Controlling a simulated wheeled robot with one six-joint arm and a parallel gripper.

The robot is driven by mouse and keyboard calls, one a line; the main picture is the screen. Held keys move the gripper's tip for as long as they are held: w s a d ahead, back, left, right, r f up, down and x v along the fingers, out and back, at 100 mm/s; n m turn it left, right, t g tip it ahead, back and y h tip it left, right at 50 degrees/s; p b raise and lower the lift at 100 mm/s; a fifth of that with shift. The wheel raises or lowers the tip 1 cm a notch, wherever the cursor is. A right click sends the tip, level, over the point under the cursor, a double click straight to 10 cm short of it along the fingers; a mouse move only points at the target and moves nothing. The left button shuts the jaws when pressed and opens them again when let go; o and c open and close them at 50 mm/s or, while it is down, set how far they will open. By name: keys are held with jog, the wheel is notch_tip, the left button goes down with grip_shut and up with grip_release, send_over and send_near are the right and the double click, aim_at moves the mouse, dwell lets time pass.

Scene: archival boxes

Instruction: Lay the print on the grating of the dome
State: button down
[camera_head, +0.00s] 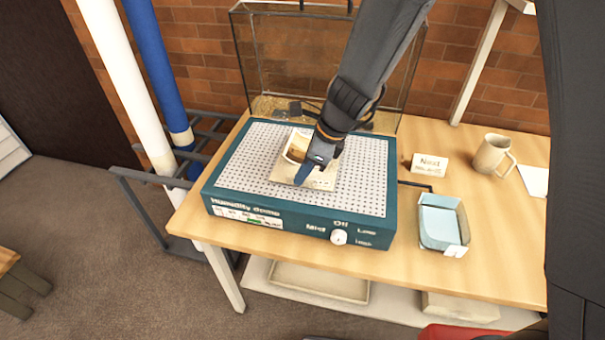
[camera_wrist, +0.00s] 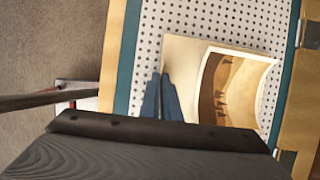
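The print (camera_head: 297,149) is a cream mount with a curled brown picture. It lies over the white perforated grating (camera_head: 248,165) on top of the teal humidity dome base (camera_head: 262,221). My gripper (camera_head: 303,178) points down at the near right part of the print. In the wrist view the print (camera_wrist: 185,55) shows to the right of my two blue fingers (camera_wrist: 160,78). The fingers are close together at the mount's left edge and look shut on it. Whether the mount lies fully flat is hard to tell.
A glass cover (camera_head: 262,55) stands behind the base. To the right are a blue-lined tray (camera_head: 440,222), a small sign (camera_head: 429,166) and a mug (camera_head: 491,154) on the wooden table (camera_head: 500,235). A dial (camera_head: 338,237) is on the base's front. White and blue poles stand at left.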

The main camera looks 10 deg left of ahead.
jog(key=shift+f, duration=0.25)
jog(key=shift+f, duration=0.1)
jog(key=c, duration=2)
grip_release()
jog(key=b+v, duration=0.1)
jog(key=v, duration=1.1)
jog(key=shift+d, duration=0.1)
jog(key=s+d+f+n+h, duration=0.1)
jog(key=s+d+n, duration=0.2)
jog(key=d+n, duration=0.3)
jog(key=s+d+f+n+t+h, duration=0.1)
jog(key=s+d+n+h, duration=0.1)
jog(key=d+n, duration=0.4)
jog(key=s+d+f+n+h, duration=0.1)
jog(key=s+d+n, duration=0.3)
jog(key=d, duration=0.7)
jog(key=shift+d+n, duration=0.2)
jog(key=shift+n, duration=0.5)
jog(key=shift+d+n, duration=0.15)
jog(key=shift+n, duration=0.55)
